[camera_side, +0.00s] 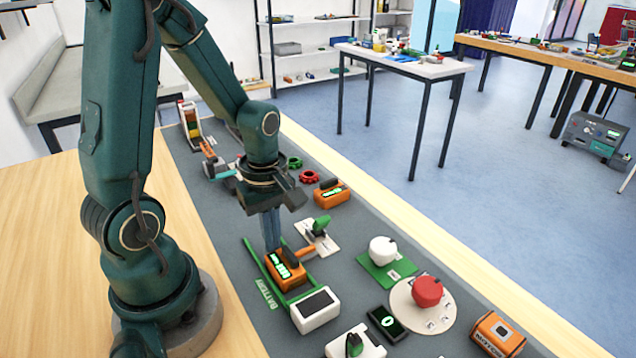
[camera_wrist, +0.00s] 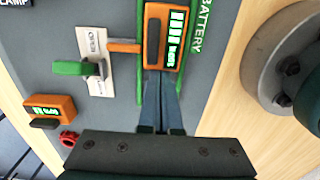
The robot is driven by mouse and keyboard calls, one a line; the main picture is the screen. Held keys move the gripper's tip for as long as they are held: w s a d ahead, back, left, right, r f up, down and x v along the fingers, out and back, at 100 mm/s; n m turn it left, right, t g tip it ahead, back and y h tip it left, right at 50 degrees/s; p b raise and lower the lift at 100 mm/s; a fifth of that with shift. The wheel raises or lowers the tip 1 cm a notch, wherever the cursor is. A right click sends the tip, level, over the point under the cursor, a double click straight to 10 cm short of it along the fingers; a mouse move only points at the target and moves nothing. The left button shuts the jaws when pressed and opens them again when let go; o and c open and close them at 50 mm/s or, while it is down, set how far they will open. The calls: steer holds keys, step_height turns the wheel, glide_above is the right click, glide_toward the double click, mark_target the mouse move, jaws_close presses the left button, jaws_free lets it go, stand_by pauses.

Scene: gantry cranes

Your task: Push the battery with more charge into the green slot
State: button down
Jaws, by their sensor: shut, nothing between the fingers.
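An orange battery (camera_side: 287,268) with a lit display of several green bars lies between the green lines of the slot (camera_side: 258,265). It also shows in the wrist view (camera_wrist: 153,40), dark handle on top. My gripper (camera_side: 272,247) is shut and empty, fingers pointing down at the battery's near end in the wrist view (camera_wrist: 163,76). I cannot tell whether the fingers touch it. A second orange battery (camera_side: 334,192) with a dark handle and green display lies outside the slot, apart from my gripper; it also shows in the wrist view (camera_wrist: 50,110). Its charge is too small to read.
A white box with a dark panel (camera_side: 316,306) stands at the slot's end. A green-handled switch (camera_side: 318,228) on a white plate and an orange bar (camera_wrist: 124,46) sit beside the slot. A red knob (camera_side: 427,292) and a white knob (camera_side: 383,249) stand to the right.

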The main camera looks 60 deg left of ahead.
steer(key=shift+d, duration=1.35)
steer(key=shift+a, duration=0.15)
steer(key=shift+a, duration=0.45)
steer(key=shift+r, duration=3.5)
